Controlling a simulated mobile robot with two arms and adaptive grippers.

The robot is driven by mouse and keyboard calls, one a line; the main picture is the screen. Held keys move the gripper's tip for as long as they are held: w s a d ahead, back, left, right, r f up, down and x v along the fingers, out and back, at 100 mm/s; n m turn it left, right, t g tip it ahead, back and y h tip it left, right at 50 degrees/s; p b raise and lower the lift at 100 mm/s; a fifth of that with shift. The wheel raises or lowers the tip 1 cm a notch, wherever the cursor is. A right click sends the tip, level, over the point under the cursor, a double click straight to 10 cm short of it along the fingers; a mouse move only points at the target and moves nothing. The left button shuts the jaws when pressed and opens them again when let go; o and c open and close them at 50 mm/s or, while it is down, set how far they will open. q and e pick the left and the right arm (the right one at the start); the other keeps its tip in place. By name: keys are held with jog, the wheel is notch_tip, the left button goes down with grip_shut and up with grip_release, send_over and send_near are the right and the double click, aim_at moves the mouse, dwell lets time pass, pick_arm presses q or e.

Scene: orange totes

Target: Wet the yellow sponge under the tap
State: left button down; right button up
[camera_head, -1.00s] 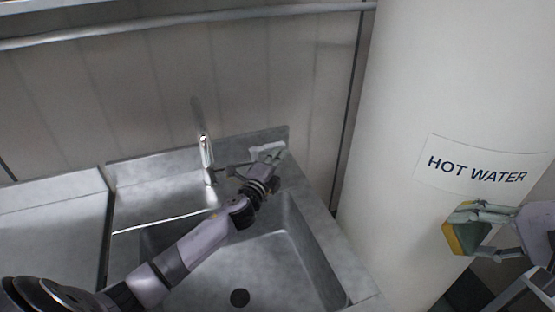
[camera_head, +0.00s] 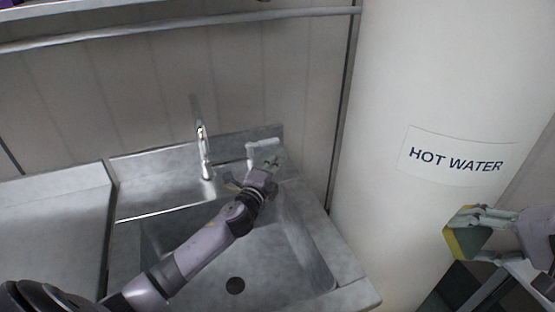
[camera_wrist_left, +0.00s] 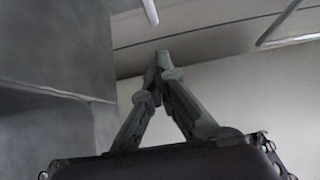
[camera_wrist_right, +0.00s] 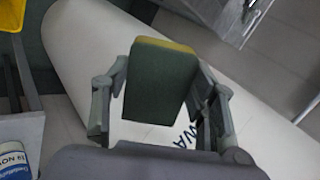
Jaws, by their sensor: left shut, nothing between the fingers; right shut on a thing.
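The sponge (camera_head: 464,238), yellow with a dark green side, is held by my right gripper (camera_head: 470,228) at the right of the head view, in front of the white cylinder. In the right wrist view the sponge (camera_wrist_right: 160,82) sits between the two fingers of my right gripper (camera_wrist_right: 158,100). The tap (camera_head: 204,150) stands upright at the back of the metal sink (camera_head: 290,250). My left gripper (camera_head: 264,158) is just right of the tap, near the sink's back ledge. In the left wrist view its fingertips (camera_wrist_left: 163,68) meet, with nothing between them.
A large white cylinder labelled HOT WATER (camera_head: 450,80) stands right of the sink. A metal counter (camera_head: 60,235) is at the left. A rail (camera_head: 180,25) runs along the wall above. The sink basin looks empty; my left arm crosses over it.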

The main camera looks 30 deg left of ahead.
pick_arm(q)
jog(key=s, duration=0.7)
jog(key=shift+s+f+p, duration=0.3)
jog(key=shift+s, duration=0.1)
